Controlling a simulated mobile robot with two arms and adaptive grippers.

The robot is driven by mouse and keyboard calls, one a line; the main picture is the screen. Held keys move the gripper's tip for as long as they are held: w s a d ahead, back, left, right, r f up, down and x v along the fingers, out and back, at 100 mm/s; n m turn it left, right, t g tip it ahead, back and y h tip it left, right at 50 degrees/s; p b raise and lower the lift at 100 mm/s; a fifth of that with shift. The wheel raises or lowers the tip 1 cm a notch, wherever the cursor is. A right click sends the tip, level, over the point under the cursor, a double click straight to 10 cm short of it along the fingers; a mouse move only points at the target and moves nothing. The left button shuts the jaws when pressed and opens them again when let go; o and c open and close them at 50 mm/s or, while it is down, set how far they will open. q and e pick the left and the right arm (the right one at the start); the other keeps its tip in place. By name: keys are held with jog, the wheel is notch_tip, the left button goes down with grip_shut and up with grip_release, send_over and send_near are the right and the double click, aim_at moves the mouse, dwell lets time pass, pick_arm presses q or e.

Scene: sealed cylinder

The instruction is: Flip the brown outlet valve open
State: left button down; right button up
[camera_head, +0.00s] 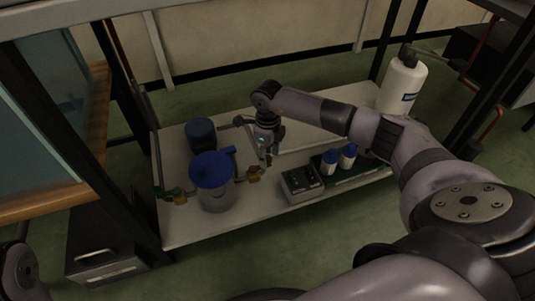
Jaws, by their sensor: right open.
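A clear cylinder (216,197) with a blue lid (211,169) stands on the white shelf. A small brown valve (254,173) sits on its right side; whether its handle is open or closed is too small to tell. A green fitting with brown parts (175,195) sits on the cylinder's left side. My right gripper (267,158) points down, open, just above and to the right of the brown valve, and appears apart from it. My left gripper is out of view; only part of my left arm shows at the lower left.
A dark blue container (201,133) stands behind the cylinder. A grey control box (301,183) and two blue-and-white bottles (348,156) are to the right. A white bottle (402,84) stands at the back right. Dark uprights frame the shelf.

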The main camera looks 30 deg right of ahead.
aim_at(267, 157)
notch_tip(267, 157, up, 12)
dwell(0.4)
jog(key=shift+f, duration=0.1)
dwell(0.3)
